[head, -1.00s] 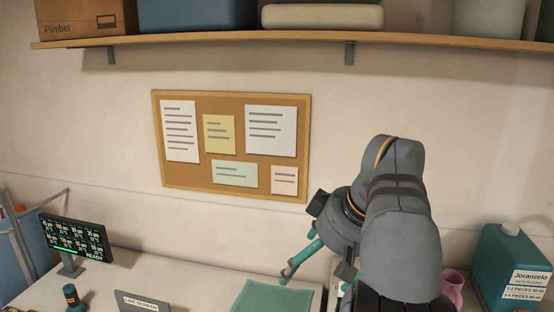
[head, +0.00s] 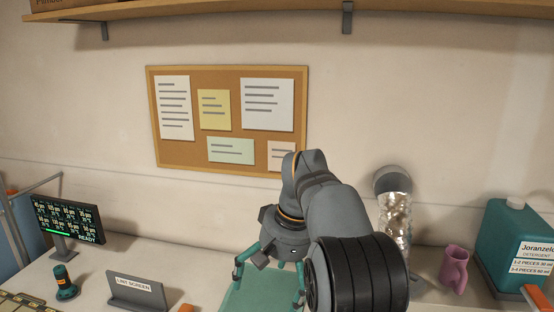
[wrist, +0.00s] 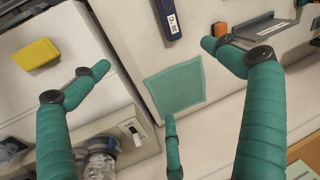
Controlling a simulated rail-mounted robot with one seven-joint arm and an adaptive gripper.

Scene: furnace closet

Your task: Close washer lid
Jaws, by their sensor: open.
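I cannot make out an open washer lid in either current view. The white appliance or counter top (wrist: 208,92) has a green cloth or mat (wrist: 176,90) lying flat on it in the wrist view. The mat also shows in the head view (head: 238,296), partly behind my arm. My gripper (head: 268,289) has teal fingers, spread apart and empty, above the mat area. In the wrist view, the fingers of my gripper (wrist: 160,78) surround the mat in the picture, with nothing between them. A small panel with a dark switch (wrist: 133,129) is at lower left.
A lint screen holder (head: 137,291), a small display (head: 68,224) and a teal bottle-like item (head: 64,282) stand at left. A foil duct (head: 396,222), pink jug (head: 454,269) and detergent jug (head: 518,245) are at right. A yellow block (wrist: 36,54) lies left.

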